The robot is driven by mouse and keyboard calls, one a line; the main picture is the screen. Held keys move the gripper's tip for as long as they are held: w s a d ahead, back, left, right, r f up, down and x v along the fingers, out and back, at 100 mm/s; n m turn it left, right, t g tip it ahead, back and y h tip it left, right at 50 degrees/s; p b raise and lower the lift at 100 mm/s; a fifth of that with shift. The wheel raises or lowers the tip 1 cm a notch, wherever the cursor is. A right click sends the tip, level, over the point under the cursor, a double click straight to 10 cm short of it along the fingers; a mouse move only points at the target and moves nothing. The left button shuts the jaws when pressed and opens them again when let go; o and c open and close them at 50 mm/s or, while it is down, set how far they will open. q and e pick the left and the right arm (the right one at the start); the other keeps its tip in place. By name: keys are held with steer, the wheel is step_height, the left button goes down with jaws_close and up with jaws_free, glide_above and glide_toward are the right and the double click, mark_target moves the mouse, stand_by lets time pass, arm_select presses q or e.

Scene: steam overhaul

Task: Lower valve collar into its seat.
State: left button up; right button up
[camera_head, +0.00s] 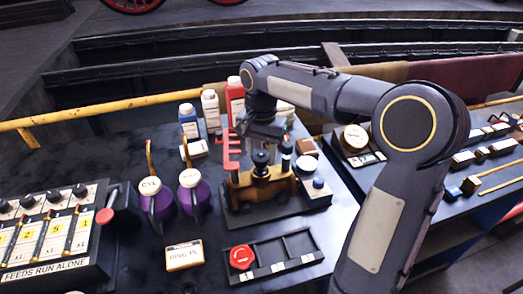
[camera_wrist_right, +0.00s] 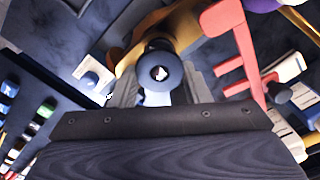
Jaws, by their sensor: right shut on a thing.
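My right gripper (camera_head: 262,138) reaches down over the brass-coloured valve body (camera_head: 262,186), which stands on a dark base. In the wrist view the fingers (camera_wrist_right: 161,92) are shut on a dark blue round collar (camera_wrist_right: 160,70) with a hole in its middle. In the head view the collar (camera_head: 262,158) shows as a small dark piece just above the middle of the body. The body's brass part (camera_wrist_right: 148,28) lies behind it in the wrist view. The seat is hidden under the collar, and I cannot tell whether they touch. My left gripper is out of view.
A red toothed bracket (camera_head: 230,150) stands close left of my right gripper. Purple cans (camera_head: 157,198) with upright handles stand further left. Bottles (camera_head: 210,108) stand behind. A tray with a red button (camera_head: 242,257) lies in front, beside a lettered card (camera_head: 184,255).

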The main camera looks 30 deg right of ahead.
steer(key=shift+f, duration=0.2)
steer(key=shift+f+b, duration=0.35)
steer(key=shift+f, duration=0.05)
steer(key=shift+f, duration=0.4)
stand_by(0.4)
steer(key=o, duration=1.2)
steer(key=shift+o, duration=0.4)
steer(key=shift+o, duration=1.1)
steer(key=shift+r, duration=0.1)
